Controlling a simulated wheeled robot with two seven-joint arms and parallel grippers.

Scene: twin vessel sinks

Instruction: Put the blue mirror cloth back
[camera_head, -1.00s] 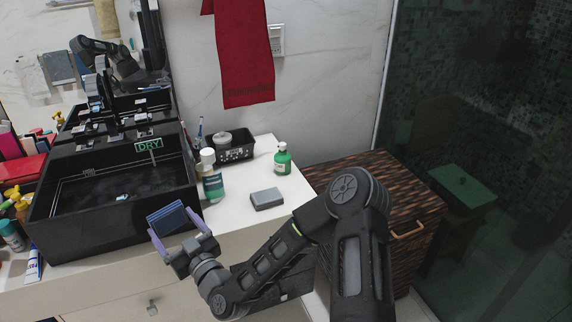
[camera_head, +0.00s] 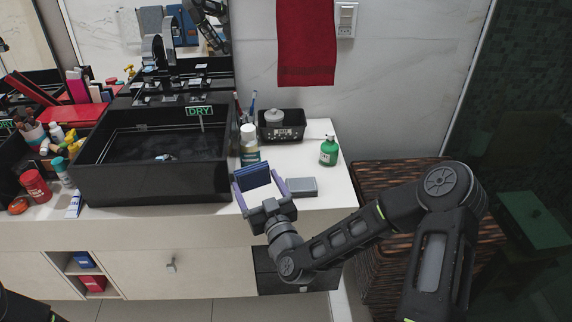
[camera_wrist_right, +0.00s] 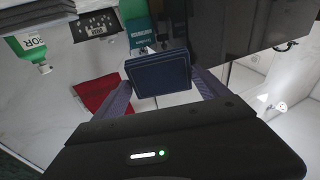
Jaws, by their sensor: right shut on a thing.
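The blue mirror cloth (camera_head: 252,178) is a folded, flat dark blue pad. My right gripper (camera_head: 256,181) is shut on it, with one lilac finger at each side edge. I hold it near the counter's front edge, just right of the black sink. In the right wrist view the cloth (camera_wrist_right: 158,76) sits between the two fingers (camera_wrist_right: 163,86). I cannot tell its exact height above the counter. My left gripper is out of view.
A grey folded block (camera_head: 302,187) lies right of the cloth on the white counter (camera_head: 325,165). A teal-labelled bottle (camera_head: 249,147), green bottle (camera_head: 329,151) and black basket (camera_head: 283,127) stand behind. The black sink (camera_head: 150,185) is left. An open cubby (camera_head: 69,268) holds blue and red items.

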